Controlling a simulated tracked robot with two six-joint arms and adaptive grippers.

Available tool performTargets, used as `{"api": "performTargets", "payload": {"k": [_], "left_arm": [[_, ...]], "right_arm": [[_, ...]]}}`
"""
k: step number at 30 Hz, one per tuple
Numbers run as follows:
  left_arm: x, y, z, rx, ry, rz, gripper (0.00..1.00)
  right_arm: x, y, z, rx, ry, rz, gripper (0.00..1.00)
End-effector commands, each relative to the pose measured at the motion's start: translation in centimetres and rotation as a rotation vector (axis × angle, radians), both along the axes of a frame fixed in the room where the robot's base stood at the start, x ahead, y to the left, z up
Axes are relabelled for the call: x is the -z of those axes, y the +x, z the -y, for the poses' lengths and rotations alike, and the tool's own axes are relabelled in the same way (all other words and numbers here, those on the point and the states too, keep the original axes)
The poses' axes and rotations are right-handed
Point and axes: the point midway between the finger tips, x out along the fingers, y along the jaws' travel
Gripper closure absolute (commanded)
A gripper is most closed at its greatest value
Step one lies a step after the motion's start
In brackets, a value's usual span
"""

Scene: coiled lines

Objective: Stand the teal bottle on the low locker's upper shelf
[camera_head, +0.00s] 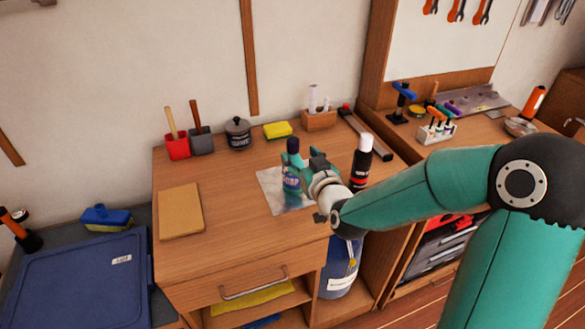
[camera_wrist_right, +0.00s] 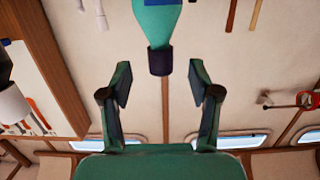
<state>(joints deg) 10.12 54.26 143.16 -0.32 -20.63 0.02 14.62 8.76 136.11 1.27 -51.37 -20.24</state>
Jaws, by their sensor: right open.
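The teal bottle (camera_head: 291,182) has a dark cap and a blue label. It stands upright on a shiny grey sheet (camera_head: 270,190) on the wooden cabinet top. My right gripper (camera_head: 307,172) is beside the bottle's right side and partly overlaps it in the head view. In the right wrist view the gripper (camera_wrist_right: 160,82) is open, and the bottle (camera_wrist_right: 158,18) shows with its dark cap just beyond the fingertips, not between them. I cannot tell for sure which piece of furniture is the low locker. My left gripper is out of view.
A black bottle with a white cap (camera_head: 361,163) stands close right of the gripper. The cabinet has a drawer (camera_head: 255,285), a shelf with yellow cloth (camera_head: 250,299) and a compartment with a blue container (camera_head: 340,268). A tan pad (camera_head: 181,210) lies left.

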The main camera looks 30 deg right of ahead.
Motion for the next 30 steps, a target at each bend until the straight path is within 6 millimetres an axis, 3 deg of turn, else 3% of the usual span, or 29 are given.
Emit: {"api": "performTargets", "payload": {"k": [5, 15, 23, 30], "left_arm": [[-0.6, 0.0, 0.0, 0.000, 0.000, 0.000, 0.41], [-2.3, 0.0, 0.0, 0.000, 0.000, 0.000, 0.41], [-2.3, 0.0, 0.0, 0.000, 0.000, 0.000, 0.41], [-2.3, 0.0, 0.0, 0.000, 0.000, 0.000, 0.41]], "right_arm": [[0.0, 1.0, 0.2, 0.000, 0.000, -0.001, 0.38], [0.5, 5.0, 1.2, 0.001, 0.001, -0.001, 0.38], [0.7, 5.3, 1.3, 0.001, 0.001, 0.000, 0.38], [0.6, 5.2, 1.2, 0.001, 0.001, 0.000, 0.75]]}}
